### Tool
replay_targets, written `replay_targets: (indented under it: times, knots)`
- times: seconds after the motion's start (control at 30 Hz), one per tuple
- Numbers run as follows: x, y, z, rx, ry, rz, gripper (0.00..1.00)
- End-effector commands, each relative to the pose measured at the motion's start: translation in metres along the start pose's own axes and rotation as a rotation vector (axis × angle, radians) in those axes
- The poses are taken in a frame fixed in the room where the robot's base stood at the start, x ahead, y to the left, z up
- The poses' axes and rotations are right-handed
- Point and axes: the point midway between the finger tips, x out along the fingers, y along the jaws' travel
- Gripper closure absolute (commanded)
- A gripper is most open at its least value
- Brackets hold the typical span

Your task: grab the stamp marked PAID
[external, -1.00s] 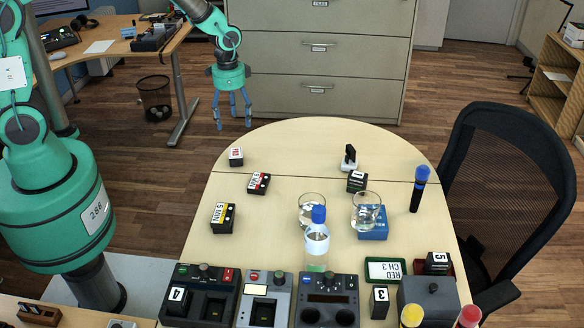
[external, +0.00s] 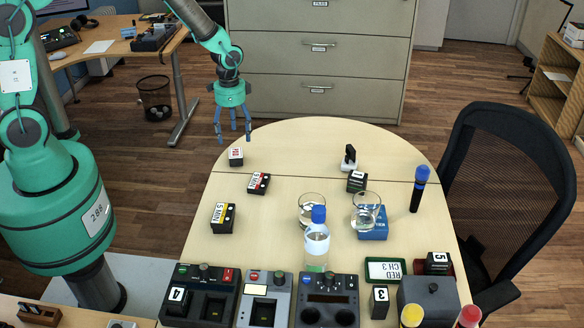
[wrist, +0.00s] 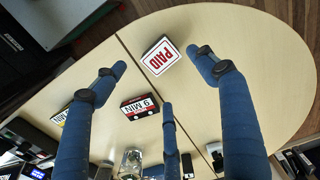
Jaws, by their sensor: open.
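The PAID stamp (wrist: 160,56) shows in the wrist view as a small block with a white top and red lettering. In the external view the PAID stamp (external: 236,156) sits near the table's far left edge, its lettering too small to read surely. My gripper (external: 233,137) hangs with its blue fingers spread, pointing down above the far left of the table, close to the stamp. In the wrist view my gripper (wrist: 160,85) is open, with the stamp beyond and between its fingertips. Nothing is held.
A red-labelled 9 MIN block (external: 258,183) and a yellow-labelled 5 MIN block (external: 223,218) stand nearer on the table (external: 285,150). Two glasses (external: 311,211) and a bottle (external: 317,240) stand in the middle. The table around the stamp is clear.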

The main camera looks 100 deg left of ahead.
Motion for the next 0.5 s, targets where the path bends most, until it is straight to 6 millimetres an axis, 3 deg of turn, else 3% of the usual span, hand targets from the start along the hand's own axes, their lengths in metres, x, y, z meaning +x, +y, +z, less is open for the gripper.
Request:
replay_targets:
  times: [0.2, 0.5]
  knots:
    - [0.032, 0.000, 0.000, 0.000, -0.001, 0.000, 0.28]
    - [0.043, 0.000, 0.000, 0.000, 0.001, 0.000, 0.28]
